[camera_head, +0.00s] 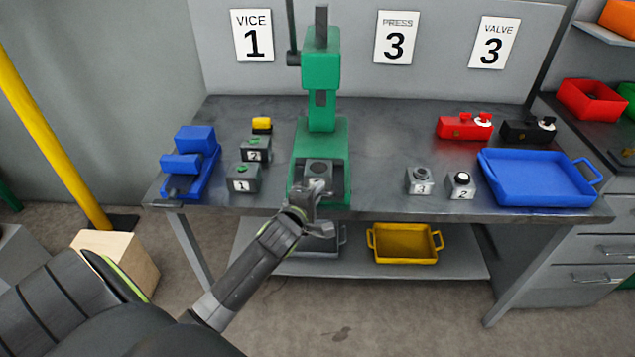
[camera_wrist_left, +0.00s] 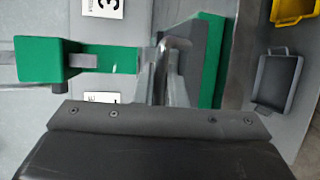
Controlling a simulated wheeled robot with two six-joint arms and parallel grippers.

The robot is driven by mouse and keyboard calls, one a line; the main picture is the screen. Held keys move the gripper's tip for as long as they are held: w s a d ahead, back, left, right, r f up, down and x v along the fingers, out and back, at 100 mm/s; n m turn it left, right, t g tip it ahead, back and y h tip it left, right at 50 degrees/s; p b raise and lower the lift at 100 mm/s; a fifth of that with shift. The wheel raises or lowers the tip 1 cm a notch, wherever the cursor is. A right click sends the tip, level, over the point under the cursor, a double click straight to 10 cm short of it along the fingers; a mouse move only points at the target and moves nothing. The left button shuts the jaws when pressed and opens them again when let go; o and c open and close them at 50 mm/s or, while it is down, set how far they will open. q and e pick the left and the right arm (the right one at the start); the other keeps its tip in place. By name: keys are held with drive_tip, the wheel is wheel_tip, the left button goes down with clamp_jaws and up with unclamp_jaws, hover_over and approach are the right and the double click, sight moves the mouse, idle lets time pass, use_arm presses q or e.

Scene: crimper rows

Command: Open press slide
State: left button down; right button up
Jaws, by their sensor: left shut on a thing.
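The green press (camera_head: 322,62) stands at the back middle of the bench, with a grey ram at its top. Its grey slide (camera_head: 319,168) sits in the green base and carries a round dark part. My left gripper (camera_head: 316,190) reaches in from the lower left and is shut at the slide's front, on what looks like its handle. In the left wrist view the fingers (camera_wrist_left: 165,72) close around a grey bar (camera_wrist_left: 176,50) beside the green base (camera_wrist_left: 214,60). The fingers hide part of the handle and slide. My right gripper is not in view.
Small grey blocks (camera_head: 244,179) and a blue vice (camera_head: 192,160) stand left of the press. Two more blocks (camera_head: 420,181) and a blue tray (camera_head: 540,178) are to its right. A yellow tray (camera_head: 405,258) sits on the lower shelf.

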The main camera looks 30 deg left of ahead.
use_arm(q)
drive_tip(key=shift+s+f, duration=0.1)
drive_tip(key=c, duration=1.8)
unclamp_jaws()
drive_tip(key=shift+o, duration=0.2)
drive_tip(key=b+v, duration=0.3)
drive_tip(key=v, duration=1.4)
drive_tip(key=shift+s, duration=0.2)
drive_tip(key=shift+a, duration=0.1)
